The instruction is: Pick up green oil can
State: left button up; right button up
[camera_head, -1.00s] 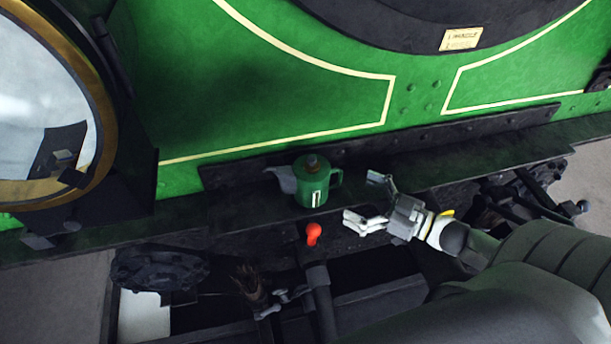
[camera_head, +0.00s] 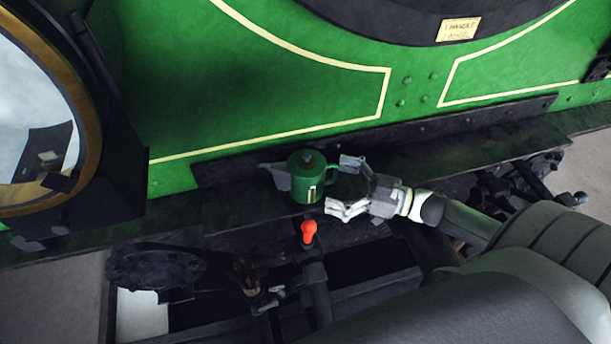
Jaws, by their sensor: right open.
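The green oil can (camera_head: 304,180) stands upright on the dark ledge (camera_head: 235,208) along the tram's front. Its grey spout points left and its handle is on the right. My right gripper (camera_head: 338,184) comes in from the right and is open. Its fingers sit at the can's handle side, one behind and one in front of the handle. I cannot tell whether they touch it. My left gripper is out of view.
A red-topped lever (camera_head: 309,230) stands just in front of the ledge below the can. A large brass-rimmed lamp (camera_head: 92,110) is at the left. The green tram body (camera_head: 250,90) rises behind the can. The ledge left of the spout is clear.

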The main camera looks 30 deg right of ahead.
aim_at(316, 176)
jog(key=p+x, duration=0.1)
jog(key=x, duration=0.2)
jog(key=shift+w+a, duration=0.15)
jog(key=shift+w, duration=0.25)
jog(key=shift+w+a+f, duration=0.15)
jog(key=shift+w+a, duration=0.25)
jog(key=shift+w, duration=0.05)
jog(key=c, duration=1.5)
